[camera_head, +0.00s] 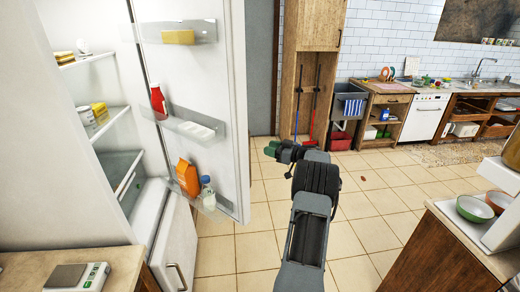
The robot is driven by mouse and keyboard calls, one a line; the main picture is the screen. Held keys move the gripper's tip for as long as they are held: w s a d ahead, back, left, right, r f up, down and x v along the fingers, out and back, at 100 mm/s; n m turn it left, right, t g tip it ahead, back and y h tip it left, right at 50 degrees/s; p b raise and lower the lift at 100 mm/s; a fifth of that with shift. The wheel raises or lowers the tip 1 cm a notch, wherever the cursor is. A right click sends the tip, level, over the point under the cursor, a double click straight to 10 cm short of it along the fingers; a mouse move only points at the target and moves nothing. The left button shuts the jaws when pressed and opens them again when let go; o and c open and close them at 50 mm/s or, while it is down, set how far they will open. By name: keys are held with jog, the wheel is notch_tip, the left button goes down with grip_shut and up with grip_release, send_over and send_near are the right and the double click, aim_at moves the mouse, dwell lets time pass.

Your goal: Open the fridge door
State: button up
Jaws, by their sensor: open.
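The white fridge (85,180) stands at the left, with its inner shelves in plain view. Its door (205,95) stands wide open, with its inner face and clear door racks towards me. The door's outer face and handle are hidden. My gripper (269,149) is at the end of my dark arm, just right of the door's free edge, pointing left. It is open, and I see nothing in it. It looks apart from the door, but the depth of the gap is hard to tell.
The door racks hold a red bottle (158,102), an orange carton (187,177) and a white bottle (207,192). A counter with a scale (78,277) is at lower left. A wooden counter (440,240) with bowls is at right.

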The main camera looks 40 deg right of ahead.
jog(key=shift+v, duration=1.55)
